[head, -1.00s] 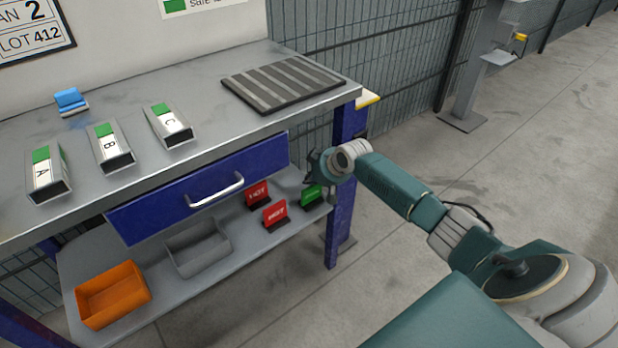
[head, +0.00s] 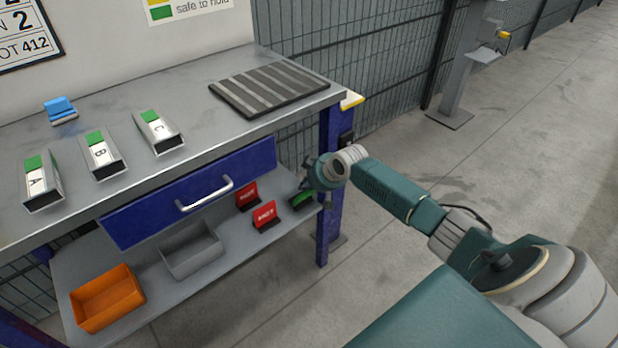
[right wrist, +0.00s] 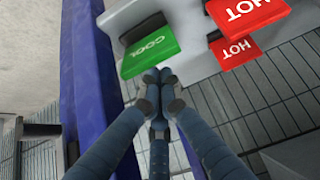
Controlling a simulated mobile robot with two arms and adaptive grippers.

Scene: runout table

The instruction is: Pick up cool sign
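The green COOL sign (head: 301,199) stands at the right end of the lower shelf, partly hidden by my right gripper in the head view. In the right wrist view the COOL sign (right wrist: 150,51) faces the camera on a grey base, just beyond the fingertips. My right gripper (head: 308,174) is at the table's right leg, just above the sign. Its fingers (right wrist: 160,78) are drawn together at the tips with nothing visible between them. I cannot tell whether they touch the sign's edge. My left gripper is not in view.
Two red HOT signs (head: 247,197) (head: 265,215) stand left of the green sign. The blue table leg (head: 328,220) is close beside my right gripper. A blue drawer (head: 150,208) hangs above the shelf. A grey bin (head: 192,250) and an orange bin (head: 107,298) sit further left.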

